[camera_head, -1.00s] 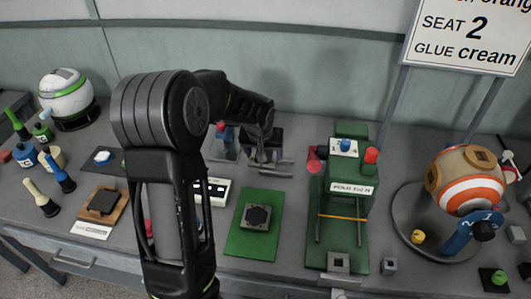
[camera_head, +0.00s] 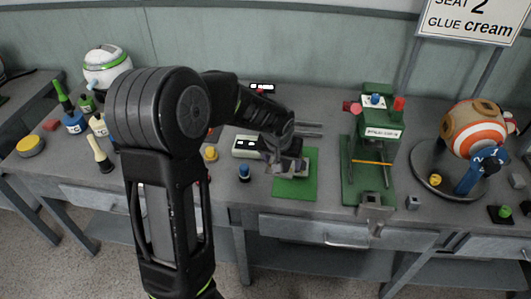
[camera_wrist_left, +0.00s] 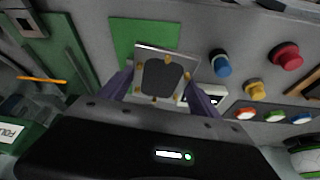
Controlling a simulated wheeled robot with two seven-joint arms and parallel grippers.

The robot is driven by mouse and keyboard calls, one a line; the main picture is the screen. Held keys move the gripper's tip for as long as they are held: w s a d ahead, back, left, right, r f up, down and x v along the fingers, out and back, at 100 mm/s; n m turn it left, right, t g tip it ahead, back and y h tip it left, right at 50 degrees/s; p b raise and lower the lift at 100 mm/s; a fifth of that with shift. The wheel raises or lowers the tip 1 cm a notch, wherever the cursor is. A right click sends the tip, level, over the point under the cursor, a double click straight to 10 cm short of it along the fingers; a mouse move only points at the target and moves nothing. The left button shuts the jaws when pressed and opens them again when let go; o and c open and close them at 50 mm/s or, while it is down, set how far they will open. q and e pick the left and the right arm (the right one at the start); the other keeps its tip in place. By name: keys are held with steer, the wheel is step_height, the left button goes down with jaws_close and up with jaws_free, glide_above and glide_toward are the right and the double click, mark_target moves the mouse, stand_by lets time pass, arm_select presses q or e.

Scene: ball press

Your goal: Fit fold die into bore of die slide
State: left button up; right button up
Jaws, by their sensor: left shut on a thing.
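The fold die, a pale square block with a dark many-sided face (camera_wrist_left: 162,78), sits between the purple fingers of my left gripper (camera_wrist_left: 160,92) in the wrist view. In the head view my left gripper (camera_head: 288,165) is over the green mat (camera_head: 296,188), and its wrist hides most of the die. Whether the die touches the mat is unclear. A grey square piece with a dark opening, seemingly the die slide (camera_head: 371,200), is at the front of the green press (camera_head: 378,140). It also shows in the wrist view (camera_wrist_left: 29,24). My right gripper is out of view.
An orange band (camera_head: 371,162) crosses the press. A small grey block (camera_head: 413,202) stands right of it. Blue (camera_head: 244,173) and yellow (camera_head: 210,153) knobs stand left of the mat. A striped ball (camera_head: 473,128) stands on a round base at right.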

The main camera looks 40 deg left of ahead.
arm_select(q)
steer(key=d+r+m+h, duration=0.1)
steer(key=d+m, duration=0.3)
steer(key=d, duration=1.2)
steer(key=shift+d+r+h, duration=0.15)
steer(key=shift+r+h, duration=0.15)
steer(key=shift+r, duration=0.5)
steer(key=shift+w, duration=0.1)
